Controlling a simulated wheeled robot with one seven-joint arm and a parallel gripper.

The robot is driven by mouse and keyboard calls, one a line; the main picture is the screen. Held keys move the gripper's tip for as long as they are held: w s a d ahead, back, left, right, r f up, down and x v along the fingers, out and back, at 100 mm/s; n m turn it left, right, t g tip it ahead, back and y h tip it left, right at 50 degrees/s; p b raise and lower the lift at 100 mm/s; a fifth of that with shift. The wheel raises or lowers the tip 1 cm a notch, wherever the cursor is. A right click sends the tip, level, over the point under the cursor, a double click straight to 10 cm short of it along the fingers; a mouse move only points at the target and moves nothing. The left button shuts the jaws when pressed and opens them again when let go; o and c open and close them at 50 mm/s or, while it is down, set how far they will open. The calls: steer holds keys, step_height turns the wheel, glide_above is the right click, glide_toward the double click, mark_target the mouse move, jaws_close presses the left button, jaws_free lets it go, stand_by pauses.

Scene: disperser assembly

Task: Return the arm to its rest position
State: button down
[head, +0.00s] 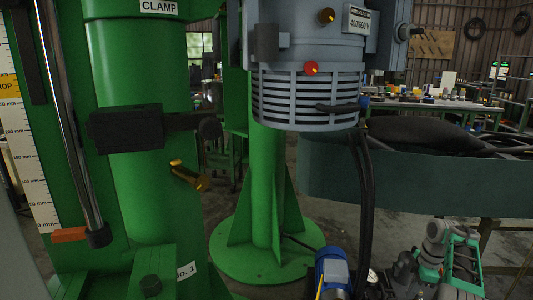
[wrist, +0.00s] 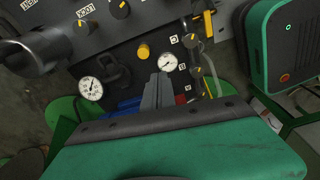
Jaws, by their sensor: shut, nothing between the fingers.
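My gripper (wrist: 158,80) shows in the wrist view as two grey fingers pressed together beyond the green wrist housing. It is shut and holds nothing. The fingers point toward a dark control panel (wrist: 120,50) with knobs and gauges; I cannot tell the exact gap to it. In the head view my grey and green arm (head: 455,250) is folded at the lower right. The gripper's fingertips cannot be made out there.
A green machine column (head: 135,70) labelled CLAMP fills the left of the head view. A grey motor housing (head: 310,95) hangs at the centre above a round green base (head: 265,262). A dark teal vessel (head: 400,185) stands at the right. Workbenches stand behind.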

steer(key=s+a+r+m+t+p, duration=0.1)
steer(key=a+r+m+p, duration=0.2)
steer(key=a+r+p, duration=0.55)
steer(key=s+a+r+m+p, duration=0.1)
steer(key=a+r+m+p, duration=0.2)
steer(key=a+r, duration=1.1)
steer(key=s+a+r+m+t+h+p, duration=0.1)
steer(key=s+a+r+m+p, duration=0.2)
steer(key=s+a+r+p, duration=0.35)
steer(key=s+a+r+m+p, duration=0.2)
steer(key=s+a+r+p, duration=0.15)
steer(key=s+r, duration=0.6)
steer(key=s+a+r+m+p, duration=0.1)
steer(key=s+a+m+p, duration=0.1)
steer(key=s, duration=0.5)
steer(key=shift+s+r+m+t+h+p, duration=0.35)
steer(key=shift+m+p, duration=0.45)
steer(key=shift+p, duration=0.4)
steer(key=shift+f, duration=0.1)
